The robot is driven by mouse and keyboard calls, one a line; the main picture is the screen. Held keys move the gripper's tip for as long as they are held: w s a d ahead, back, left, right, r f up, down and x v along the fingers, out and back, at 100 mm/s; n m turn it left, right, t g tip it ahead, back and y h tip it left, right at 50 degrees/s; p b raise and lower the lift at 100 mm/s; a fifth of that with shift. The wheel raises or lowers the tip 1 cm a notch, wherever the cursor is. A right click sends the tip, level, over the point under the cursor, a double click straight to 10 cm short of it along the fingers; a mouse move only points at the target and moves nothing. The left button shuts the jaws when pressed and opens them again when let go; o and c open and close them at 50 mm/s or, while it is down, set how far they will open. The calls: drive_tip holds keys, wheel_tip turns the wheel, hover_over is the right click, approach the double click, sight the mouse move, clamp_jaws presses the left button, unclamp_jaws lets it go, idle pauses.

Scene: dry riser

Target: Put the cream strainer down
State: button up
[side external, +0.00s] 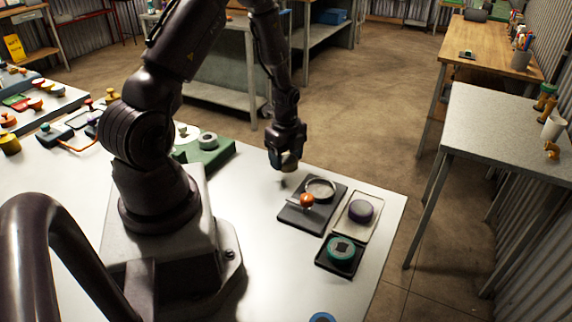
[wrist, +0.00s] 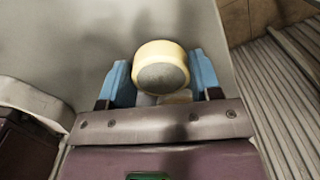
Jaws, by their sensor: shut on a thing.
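The cream strainer (wrist: 162,67) is a short cream cylinder with a grey round face, seen between the blue fingers of my gripper (wrist: 161,85) in the wrist view. My gripper is shut on it. In the side external view my gripper (side external: 288,160) points down over the far part of the white table (side external: 255,255), with the strainer (side external: 289,166) small and partly hidden at its tips. A faint shadow lies on the table below, and the strainer looks a little above the surface.
Right of my gripper stand a dark tray (side external: 292,222) with a round metal dish (side external: 320,189) and an orange knob (side external: 307,200), a light tray with a purple disc (side external: 360,210), and a black tray with a teal disc (side external: 341,249). A green block (side external: 207,152) stands left. Bare table lies between.

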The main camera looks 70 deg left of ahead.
drive_tip(key=shift+f, duration=1.2)
drive_tip(key=shift+f, duration=0.1)
drive_tip(key=shift+f, duration=0.1)
drive_tip(key=o, duration=0.9)
drive_tip(key=shift+o, duration=0.2)
